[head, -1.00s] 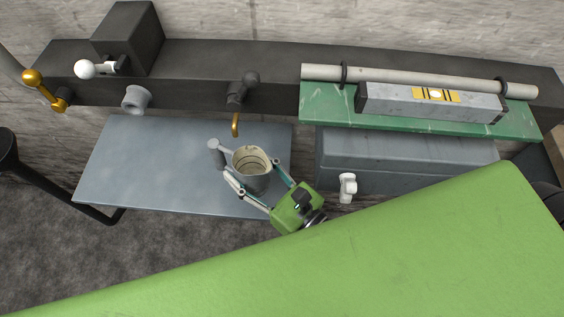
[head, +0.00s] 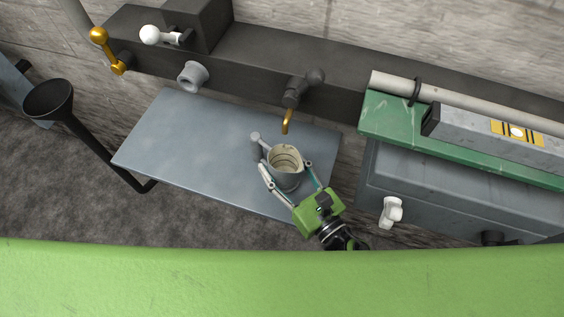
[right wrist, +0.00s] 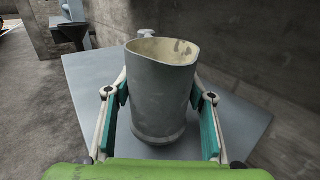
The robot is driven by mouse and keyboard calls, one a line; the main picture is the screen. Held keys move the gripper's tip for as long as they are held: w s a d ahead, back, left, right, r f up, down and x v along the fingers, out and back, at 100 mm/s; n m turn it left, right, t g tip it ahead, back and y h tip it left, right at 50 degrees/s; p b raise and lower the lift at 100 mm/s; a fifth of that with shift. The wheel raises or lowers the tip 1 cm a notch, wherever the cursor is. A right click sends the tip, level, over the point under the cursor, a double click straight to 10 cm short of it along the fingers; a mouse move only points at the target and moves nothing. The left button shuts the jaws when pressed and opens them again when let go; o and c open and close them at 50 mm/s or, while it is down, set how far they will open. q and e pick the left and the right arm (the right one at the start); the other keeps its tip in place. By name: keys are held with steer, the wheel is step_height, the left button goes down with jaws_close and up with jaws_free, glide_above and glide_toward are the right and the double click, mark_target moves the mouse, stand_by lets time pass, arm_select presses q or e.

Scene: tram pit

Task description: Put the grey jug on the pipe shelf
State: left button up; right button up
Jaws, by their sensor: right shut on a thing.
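The grey jug (head: 287,181) is a tapered metal can with a cream inside and a side spout or handle at its left. It is upright over the right part of the blue-grey metal slab (head: 200,135), just in front of the brass tap. My right gripper (head: 286,170) is shut around its sides. In the right wrist view the jug (right wrist: 160,105) stands between the teal finger pads; I cannot tell whether its base touches the slab. A green shelf (head: 385,120) at the right carries a pale pipe (head: 450,97) and a grey spirit level (head: 480,127). My left gripper is out of view.
A dark ledge (head: 270,55) along the wall has a brass tap (head: 287,122), a grey pipe stub (head: 193,76) and white and yellow knobs. A grey box (head: 420,185) is under the green shelf. A black funnel (head: 47,98) stands left. The slab's left part is bare.

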steer(key=shift+f+b, duration=0.3)
steer(key=shift+f, duration=0.3)
steer(key=shift+f+b, duration=0.55)
steer(key=o, duration=1.3)
steer(key=shift+c, duration=0.2)
steer(key=v, duration=1.2)
